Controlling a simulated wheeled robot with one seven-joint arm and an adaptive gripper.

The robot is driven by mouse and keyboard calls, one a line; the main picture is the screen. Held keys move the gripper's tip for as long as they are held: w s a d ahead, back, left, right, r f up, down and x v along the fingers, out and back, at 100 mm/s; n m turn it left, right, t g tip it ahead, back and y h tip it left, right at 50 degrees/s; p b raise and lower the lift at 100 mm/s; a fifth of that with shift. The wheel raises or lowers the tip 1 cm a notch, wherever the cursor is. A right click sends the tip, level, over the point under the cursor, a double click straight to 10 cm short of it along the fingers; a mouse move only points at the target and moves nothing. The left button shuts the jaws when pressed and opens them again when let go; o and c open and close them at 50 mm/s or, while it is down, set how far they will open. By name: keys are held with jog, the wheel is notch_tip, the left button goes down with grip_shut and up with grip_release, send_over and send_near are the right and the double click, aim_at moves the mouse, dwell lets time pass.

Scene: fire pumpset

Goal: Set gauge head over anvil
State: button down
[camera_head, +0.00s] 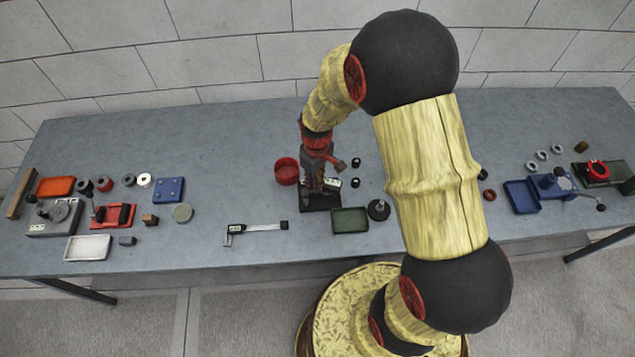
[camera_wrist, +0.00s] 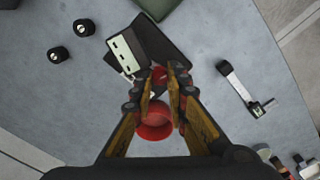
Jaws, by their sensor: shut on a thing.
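A gauge stand with a black base (camera_head: 320,203) stands near the middle of the table. Its gauge head (camera_head: 332,183) has a pale face and sits above the base; the block with the pale face also shows in the wrist view (camera_wrist: 122,50). My gripper (camera_head: 318,160) is at the stand, pointing down. In the wrist view its fingers (camera_wrist: 163,80) are closed on a small red part beside the gauge block. The fingers hide most of this part. The anvil is not clearly visible, and I cannot tell how the head lines up with it.
A red bowl (camera_head: 287,171) stands left of the stand. Two black knobs (camera_head: 356,172), a green tray (camera_head: 350,220) and a black round piece (camera_head: 378,209) lie to its right.

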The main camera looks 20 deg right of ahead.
jog(key=shift+w+a+n, duration=0.1)
jog(key=shift+w+n, duration=0.25)
jog(key=shift+n, duration=0.7)
jog(key=shift+w+n, duration=0.35)
jog(key=shift+n, duration=0.7)
jog(key=c, duration=1.8)
grip_release()
jog(key=shift+c, duration=0.2)
jog(key=shift+o, duration=0.5)
jog(key=shift+r, duration=0.15)
notch_tip(320, 180, up, 12)
